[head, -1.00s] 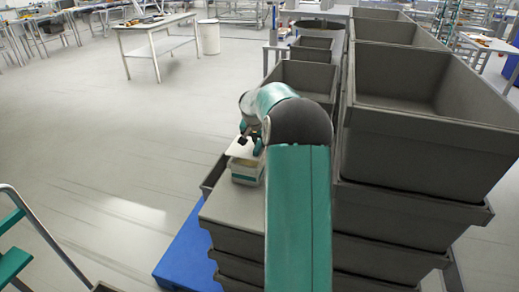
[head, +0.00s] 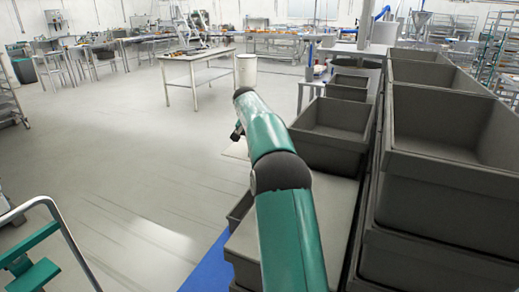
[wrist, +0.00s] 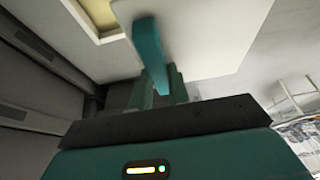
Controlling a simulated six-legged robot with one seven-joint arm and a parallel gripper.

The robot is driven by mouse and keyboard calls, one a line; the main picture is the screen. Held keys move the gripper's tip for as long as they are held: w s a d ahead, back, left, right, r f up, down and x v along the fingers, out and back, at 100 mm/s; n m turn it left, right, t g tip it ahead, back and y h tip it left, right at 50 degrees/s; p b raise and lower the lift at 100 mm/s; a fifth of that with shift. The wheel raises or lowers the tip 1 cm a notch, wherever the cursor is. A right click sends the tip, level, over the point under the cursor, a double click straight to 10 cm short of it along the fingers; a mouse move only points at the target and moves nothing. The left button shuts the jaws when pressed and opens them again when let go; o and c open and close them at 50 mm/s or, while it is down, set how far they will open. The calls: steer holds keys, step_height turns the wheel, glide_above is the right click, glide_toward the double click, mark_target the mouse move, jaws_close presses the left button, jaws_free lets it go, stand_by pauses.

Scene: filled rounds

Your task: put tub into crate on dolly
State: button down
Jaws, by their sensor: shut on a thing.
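The tub shows in the wrist view as a white body with a pale yellow inside (wrist: 100,12) and a broad white flap (wrist: 215,40). My gripper (wrist: 158,70) is shut on the tub at this white part. In the head view a sliver of the white flap (head: 237,151) shows beside my gripper (head: 238,132); my arm hides the rest. Grey crates stand stacked at the right, with a large open empty one (head: 465,150) on top and a smaller open one (head: 335,130) behind my arm. I cannot tell which is the dolly's crate.
A flat grey top (head: 325,215) and a blue base edge (head: 213,268) lie below my arm. A metal rail with teal steps (head: 35,245) stands at the lower left. A worktable (head: 200,65) and white bin (head: 246,70) stand farther off.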

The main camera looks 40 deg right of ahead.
steer(key=shift+r, duration=1.7)
steer(key=shift+s, duration=0.1)
